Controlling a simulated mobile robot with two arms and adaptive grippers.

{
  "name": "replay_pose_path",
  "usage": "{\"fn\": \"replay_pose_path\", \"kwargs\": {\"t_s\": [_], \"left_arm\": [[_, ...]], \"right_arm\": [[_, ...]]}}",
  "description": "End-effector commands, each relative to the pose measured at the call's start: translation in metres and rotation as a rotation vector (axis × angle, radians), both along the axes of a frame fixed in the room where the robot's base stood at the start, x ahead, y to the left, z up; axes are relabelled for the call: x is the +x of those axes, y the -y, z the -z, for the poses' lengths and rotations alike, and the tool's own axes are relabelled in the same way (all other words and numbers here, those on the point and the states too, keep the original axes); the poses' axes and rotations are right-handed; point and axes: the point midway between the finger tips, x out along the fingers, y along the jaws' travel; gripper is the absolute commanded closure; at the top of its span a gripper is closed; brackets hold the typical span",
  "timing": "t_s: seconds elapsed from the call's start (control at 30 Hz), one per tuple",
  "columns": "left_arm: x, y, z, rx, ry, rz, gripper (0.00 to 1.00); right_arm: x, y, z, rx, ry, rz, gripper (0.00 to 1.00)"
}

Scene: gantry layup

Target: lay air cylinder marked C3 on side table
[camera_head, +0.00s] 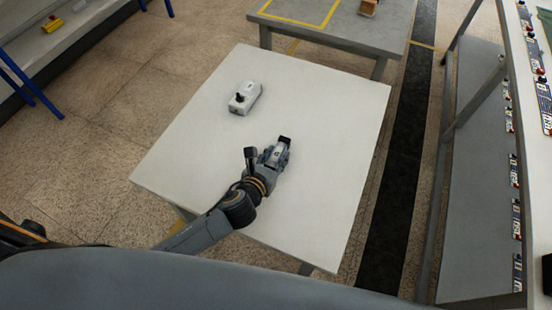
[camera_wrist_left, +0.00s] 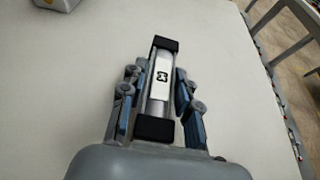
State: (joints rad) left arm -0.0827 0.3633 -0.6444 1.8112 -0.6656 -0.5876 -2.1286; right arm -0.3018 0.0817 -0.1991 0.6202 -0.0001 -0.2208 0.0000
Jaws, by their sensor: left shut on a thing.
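The air cylinder (camera_wrist_left: 158,92) is silver with black end caps and a white label, whose mark looks like C3. My left gripper (camera_wrist_left: 158,98) is shut on it, with a finger along each long side. In the head view the left gripper (camera_head: 274,156) is over the white side table (camera_head: 190,155), and the cylinder's black end (camera_head: 285,140) shows beyond the fingers. I cannot tell whether the cylinder touches the table top. My right gripper is not in view.
A white and grey box with a black knob (camera_head: 244,98) stands on the table's far left part. The table's right side is clear. A grey table (camera_head: 350,40) with a yellow outline stands behind. A rack with several small parts (camera_head: 475,190) is at right.

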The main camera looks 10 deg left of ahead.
Motion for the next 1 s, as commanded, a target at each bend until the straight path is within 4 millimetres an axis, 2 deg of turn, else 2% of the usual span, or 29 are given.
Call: {"fn": "replay_pose_path", "kwargs": {"t_s": [0.1,0.43,0.47,0.57,0.9,1.0], "left_arm": [[0.0007,0.0006,0.0117,-0.003,0.003,0.0,1.0],[0.0009,0.0006,0.0138,-0.002,0.004,0.002,1.0],[0.0004,0.0003,0.0153,-0.001,0.001,0.002,0.67],[0.0003,0.0003,0.0147,-0.001,0.001,0.002,0.46],[0.0005,0.0003,0.0117,-0.001,0.002,0.002,0.46],[-0.0082,-0.0017,0.01,0.0,0.001,0.002,0.46]], "right_arm": [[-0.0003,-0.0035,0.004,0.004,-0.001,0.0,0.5],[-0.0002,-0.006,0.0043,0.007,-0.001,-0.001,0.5],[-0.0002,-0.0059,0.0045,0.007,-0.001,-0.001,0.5],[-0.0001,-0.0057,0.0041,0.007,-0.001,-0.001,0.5],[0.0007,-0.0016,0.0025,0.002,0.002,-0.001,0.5],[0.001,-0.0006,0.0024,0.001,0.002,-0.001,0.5]]}}
